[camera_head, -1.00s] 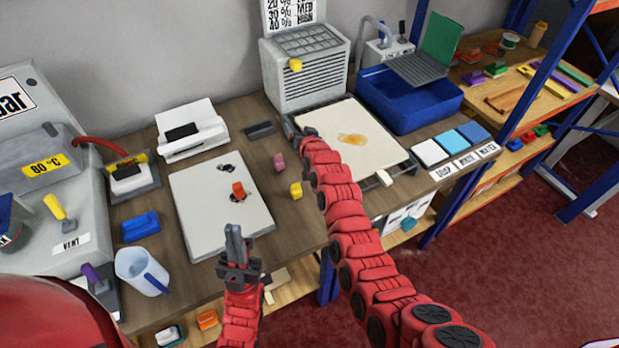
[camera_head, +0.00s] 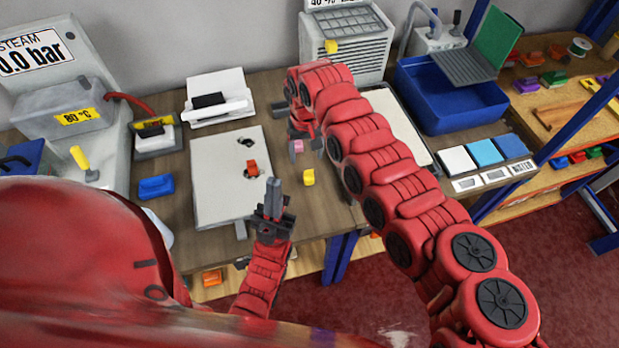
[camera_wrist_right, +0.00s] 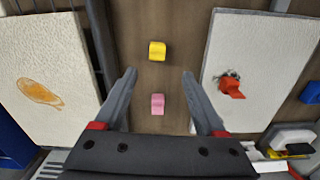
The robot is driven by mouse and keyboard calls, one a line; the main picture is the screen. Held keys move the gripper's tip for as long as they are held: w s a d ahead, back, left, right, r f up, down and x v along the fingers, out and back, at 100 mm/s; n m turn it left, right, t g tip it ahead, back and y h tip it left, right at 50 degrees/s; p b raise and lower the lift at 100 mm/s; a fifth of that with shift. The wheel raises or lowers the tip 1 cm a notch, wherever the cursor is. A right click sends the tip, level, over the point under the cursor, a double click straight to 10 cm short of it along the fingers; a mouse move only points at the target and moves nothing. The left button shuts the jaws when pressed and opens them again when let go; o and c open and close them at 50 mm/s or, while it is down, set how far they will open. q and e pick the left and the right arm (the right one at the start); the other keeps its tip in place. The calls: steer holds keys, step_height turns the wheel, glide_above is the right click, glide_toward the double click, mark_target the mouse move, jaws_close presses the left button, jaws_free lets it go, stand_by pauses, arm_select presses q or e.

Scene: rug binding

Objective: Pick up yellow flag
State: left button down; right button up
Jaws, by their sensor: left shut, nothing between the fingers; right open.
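The yellow flag (camera_head: 308,177) is a small yellow block-like piece on the brown table, right of the light grey board. In the right wrist view the yellow flag (camera_wrist_right: 157,51) lies just beyond the fingertips, near the line midway between them. My right gripper (camera_wrist_right: 159,76) is open and empty above the table, pointing down. A pink piece (camera_wrist_right: 157,104) lies below it, between the fingers in the picture and nearer the palm. In the head view my right arm partly hides this gripper. My left gripper (camera_head: 273,188) is shut and empty, in front of the board's right edge.
The light grey board (camera_head: 222,200) carries a red piece (camera_head: 252,167) on a dark stain. A stained cream panel (camera_wrist_right: 45,75) lies on the other side. A blue bin (camera_head: 450,105) stands at right. Bare table surrounds the yellow flag.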

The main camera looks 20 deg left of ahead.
steer(key=b, duration=0.2)
glide_above(309, 176)
steer(key=f, duration=0.5)
steer(key=shift+w+a+f, duration=0.1)
steer(key=shift+a+f, duration=0.1)
steer(key=shift+a, duration=0.05)
steer(key=shift+f, duration=0.65)
steer(key=f+b, duration=0.1)
steer(key=f, duration=0.1)
steer(key=f+b, duration=0.1)
steer(key=f, duration=0.1)
steer(key=shift+d+f, duration=0.2)
steer(key=shift+f, duration=0.05)
steer(key=shift+r, duration=0.1)
jaws_close()
